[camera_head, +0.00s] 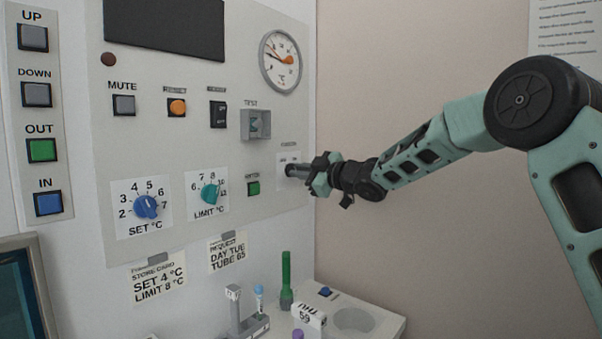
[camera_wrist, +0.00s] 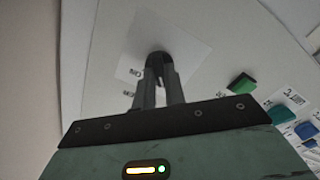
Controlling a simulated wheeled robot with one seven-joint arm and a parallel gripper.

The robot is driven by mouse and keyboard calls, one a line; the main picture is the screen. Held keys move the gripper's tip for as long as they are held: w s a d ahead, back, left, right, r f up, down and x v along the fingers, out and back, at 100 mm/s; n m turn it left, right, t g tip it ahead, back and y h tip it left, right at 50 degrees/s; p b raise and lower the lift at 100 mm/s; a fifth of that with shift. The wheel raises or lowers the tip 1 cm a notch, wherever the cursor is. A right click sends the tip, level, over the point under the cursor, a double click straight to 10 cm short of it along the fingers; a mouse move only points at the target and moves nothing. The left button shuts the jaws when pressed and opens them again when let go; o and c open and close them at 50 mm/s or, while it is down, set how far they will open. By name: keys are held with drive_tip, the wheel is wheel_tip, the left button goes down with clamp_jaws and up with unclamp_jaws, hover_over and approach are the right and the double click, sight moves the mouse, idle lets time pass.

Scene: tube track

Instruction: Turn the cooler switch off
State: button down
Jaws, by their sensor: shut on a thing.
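The cooler switch is a dark knob (camera_wrist: 158,58) on a pale square plate (camera_wrist: 180,48) in the wrist view. In the head view its plate (camera_head: 289,157) sits at the right end of the wall panel, and my gripper mostly hides the knob. My gripper (camera_head: 293,171) reaches in from the right, its fingertips at the plate. In the wrist view my gripper (camera_wrist: 158,80) has both fingers close together, shut on the knob.
A green button (camera_head: 253,188) and a teal limit dial (camera_head: 209,194) are left of the switch. The test recess (camera_head: 256,125) and a round gauge (camera_head: 281,61) are above. Below, a shelf holds a green tube (camera_head: 286,280) and a small stand (camera_head: 242,316).

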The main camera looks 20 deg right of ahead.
drive_tip(key=c, duration=1.5)
unclamp_jaws()
drive_tip(key=shift+o, duration=0.2)
drive_tip(key=b+v, duration=0.3)
drive_tip(key=v, duration=1.4)
drive_tip(key=shift+s+d, duration=0.15)
drive_tip(key=shift+s, duration=0.05)
